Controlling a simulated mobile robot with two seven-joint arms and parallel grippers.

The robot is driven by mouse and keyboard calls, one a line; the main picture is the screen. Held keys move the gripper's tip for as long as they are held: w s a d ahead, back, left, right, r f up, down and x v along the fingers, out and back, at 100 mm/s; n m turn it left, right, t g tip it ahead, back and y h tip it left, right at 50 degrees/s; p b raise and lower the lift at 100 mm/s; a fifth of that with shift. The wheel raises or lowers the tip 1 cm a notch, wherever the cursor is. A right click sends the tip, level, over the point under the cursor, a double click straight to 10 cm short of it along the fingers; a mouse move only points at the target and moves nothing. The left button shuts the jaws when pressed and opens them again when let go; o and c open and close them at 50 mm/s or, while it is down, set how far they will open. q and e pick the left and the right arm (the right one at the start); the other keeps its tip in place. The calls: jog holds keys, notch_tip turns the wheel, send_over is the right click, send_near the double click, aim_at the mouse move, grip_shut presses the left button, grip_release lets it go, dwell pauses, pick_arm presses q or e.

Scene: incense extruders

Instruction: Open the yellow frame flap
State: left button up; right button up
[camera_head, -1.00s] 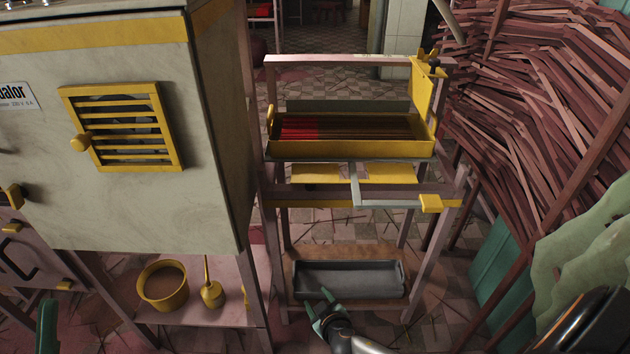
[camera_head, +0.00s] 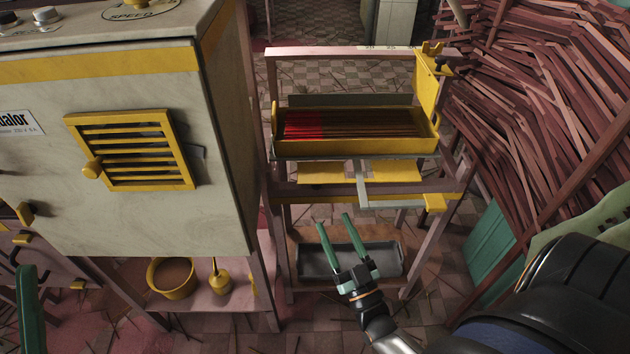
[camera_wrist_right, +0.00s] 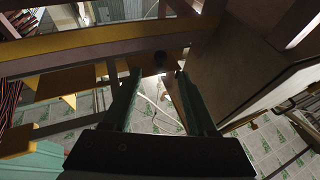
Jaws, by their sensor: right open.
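The metal frame (camera_head: 285,190) stands right of the big cabinet and holds a yellow tray (camera_head: 355,147) of red and brown sticks. A yellow plate (camera_head: 428,88) stands upright at the frame's upper right corner. Flat yellow panels (camera_head: 322,174) show below the tray, and a small yellow piece (camera_head: 436,203) sits at the front right. I cannot tell for sure which is the flap. My right gripper (camera_head: 335,222) is open and empty, in front of the frame's lower part, apart from the yellow parts.
The cabinet (camera_head: 120,220) with a yellow slatted vent (camera_head: 131,150) stands close on the left. A grey tray (camera_head: 318,262) lies low in the frame. A yellow bucket (camera_head: 172,277) stands on a low shelf. A large stack of sticks (camera_head: 540,90) fills the right side.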

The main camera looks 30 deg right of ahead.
aim_at(316, 186)
jog(key=b+x, duration=0.1)
jog(key=x, duration=0.9)
jog(key=shift+w, duration=0.35)
grip_shut()
